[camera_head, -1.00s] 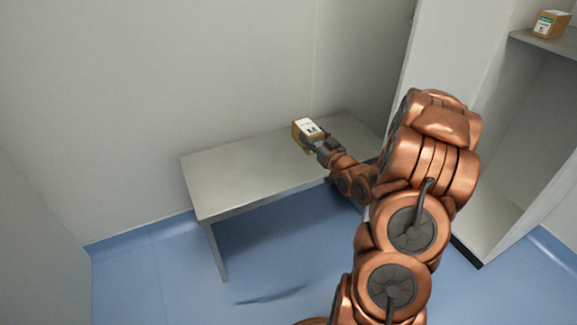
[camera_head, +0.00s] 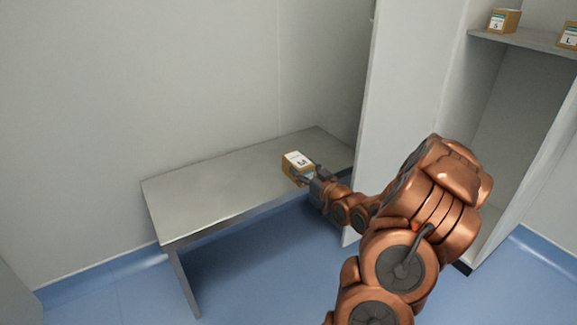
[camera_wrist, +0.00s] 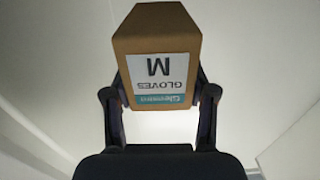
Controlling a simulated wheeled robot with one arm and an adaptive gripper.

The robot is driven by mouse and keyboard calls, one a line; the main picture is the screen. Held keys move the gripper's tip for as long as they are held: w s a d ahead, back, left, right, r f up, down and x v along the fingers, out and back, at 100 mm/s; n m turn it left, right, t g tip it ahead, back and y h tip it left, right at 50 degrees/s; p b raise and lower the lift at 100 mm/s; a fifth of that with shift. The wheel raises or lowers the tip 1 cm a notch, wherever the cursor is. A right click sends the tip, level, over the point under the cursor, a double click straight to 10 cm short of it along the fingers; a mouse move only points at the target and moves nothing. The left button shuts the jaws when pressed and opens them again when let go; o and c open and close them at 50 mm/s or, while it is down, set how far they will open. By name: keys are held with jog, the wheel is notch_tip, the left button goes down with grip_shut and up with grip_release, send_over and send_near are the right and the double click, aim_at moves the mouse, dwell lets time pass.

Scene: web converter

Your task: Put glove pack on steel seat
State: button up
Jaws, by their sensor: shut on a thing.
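The glove pack (camera_head: 296,161) is a small brown box with a white label marked M. In the wrist view the glove pack (camera_wrist: 158,55) shows its "GLOVES M" label upside down between the two fingers. My gripper (camera_head: 304,177) is shut on it; in the wrist view my gripper (camera_wrist: 158,95) has a finger at each side of the box. The steel seat (camera_head: 215,187) is a grey bench along the wall. The pack appears over the right part of the seat, near its front edge. I cannot tell whether it touches the top.
A white cabinet (camera_head: 408,110) stands right of the seat. Its shelf (camera_head: 525,38) holds a box marked S (camera_head: 503,20) and a box marked L (camera_head: 568,37). The left part of the seat is bare. Blue floor (camera_head: 260,270) lies in front.

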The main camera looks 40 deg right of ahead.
aim_at(293, 153)
jog(key=w+d+b, duration=0.1)
jog(key=w, duration=0.2)
jog(key=w+d+b, duration=0.1)
jog(key=w, duration=0.3)
jog(key=w+d+f+b, duration=0.1)
jog(key=w+d, duration=0.1)
jog(key=w, duration=0.1)
jog(key=shift+w+d+f, duration=0.1)
jog(key=shift+w, duration=0.1)
jog(key=shift+f+b, duration=1.15)
jog(key=shift+f, duration=0.65)
jog(key=shift+r, duration=0.1)
jog(key=o, duration=1.2)
jog(key=shift+s, duration=0.25)
jog(key=s+p, duration=0.1)
jog(key=s, duration=0.2)
jog(key=s+p, duration=0.1)
jog(key=s, duration=0.2)
jog(key=s+p, duration=0.1)
jog(key=s, duration=0.2)
jog(key=shift+a+r, duration=0.1)
jog(key=shift+a, duration=0.2)
jog(key=shift+s+a+p, duration=0.2)
jog(key=shift+s+p, duration=0.2)
jog(key=shift+s, duration=0.8)
